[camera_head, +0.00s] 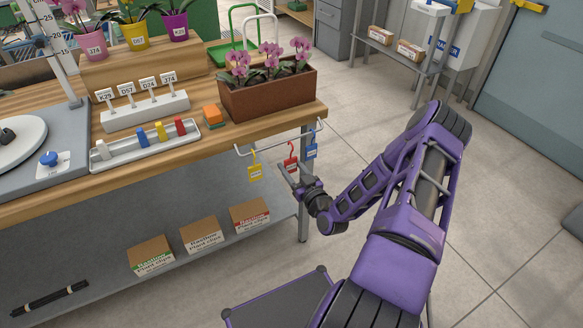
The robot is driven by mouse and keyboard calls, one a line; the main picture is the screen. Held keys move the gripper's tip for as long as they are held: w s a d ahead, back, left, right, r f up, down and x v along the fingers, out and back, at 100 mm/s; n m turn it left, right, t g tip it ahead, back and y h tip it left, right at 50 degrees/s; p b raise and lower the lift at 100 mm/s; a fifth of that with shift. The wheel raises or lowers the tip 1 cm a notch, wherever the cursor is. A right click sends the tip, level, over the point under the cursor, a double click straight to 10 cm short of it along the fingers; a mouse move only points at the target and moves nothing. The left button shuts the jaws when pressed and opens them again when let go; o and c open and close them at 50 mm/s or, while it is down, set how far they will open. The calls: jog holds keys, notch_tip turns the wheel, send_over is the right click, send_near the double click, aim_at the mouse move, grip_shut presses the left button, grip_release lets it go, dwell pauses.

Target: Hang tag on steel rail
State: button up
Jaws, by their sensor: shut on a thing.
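The steel rail (270,149) runs along the front right edge of the wooden bench. A yellow tag (255,173) hangs from it at the left, and a blue tag (311,152) hangs near its right end. A red tag (291,161) with a red hook at its top is between them. My gripper (287,168) is shut on the red tag at its lower part. The red hook is up at about the rail's height; I cannot tell whether it is over the rail or only in front of it.
A brown planter (268,98) with orchids stands on the bench above the rail. An orange block (212,115) and a tray of coloured pieces (145,146) are to its left. Small boxes (202,235) stand on the lower shelf. The floor at right is clear around my arm.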

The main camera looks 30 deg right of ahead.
jog(key=shift+w, duration=0.25)
jog(key=shift+w, duration=0.75)
jog(key=shift+w, duration=0.5)
jog(key=shift+w+a, duration=0.1)
jog(key=shift+w, duration=0.55)
jog(key=shift+f, duration=0.25)
jog(key=shift+f, duration=0.65)
